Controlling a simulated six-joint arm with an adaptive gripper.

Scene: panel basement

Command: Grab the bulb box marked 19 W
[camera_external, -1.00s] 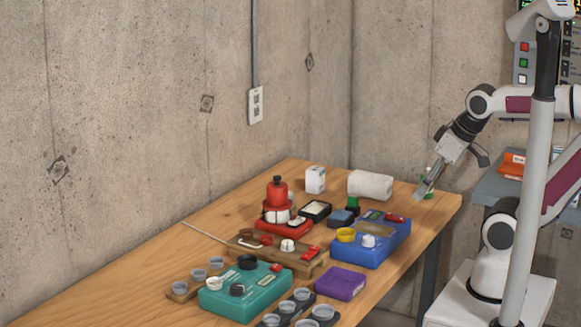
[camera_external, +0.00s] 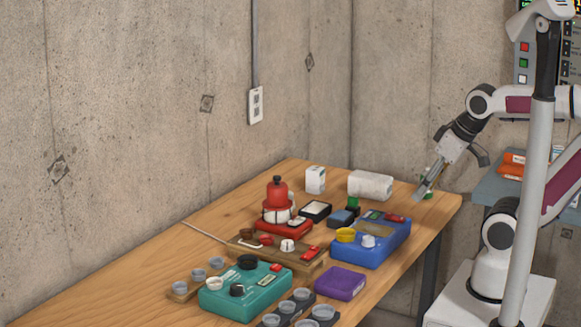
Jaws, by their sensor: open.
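A small white box (camera_external: 315,180) stands upright at the back of the wooden table, near the wall. It has faint dark print, too small to read, so I cannot tell whether it is the bulb box marked 19 W. My gripper (camera_external: 419,194) is at the table's right end, pointing down and left, open and apart from the white box. A small green thing (camera_external: 429,196) shows just beside its fingertips, partly hidden.
A white roll (camera_external: 370,185) lies between the white box and my gripper. A blue device (camera_external: 371,242), red device (camera_external: 283,229), teal device (camera_external: 245,291), purple box (camera_external: 341,283) and several grey cups crowd the wooden table (camera_external: 120,290). Its front left is clear.

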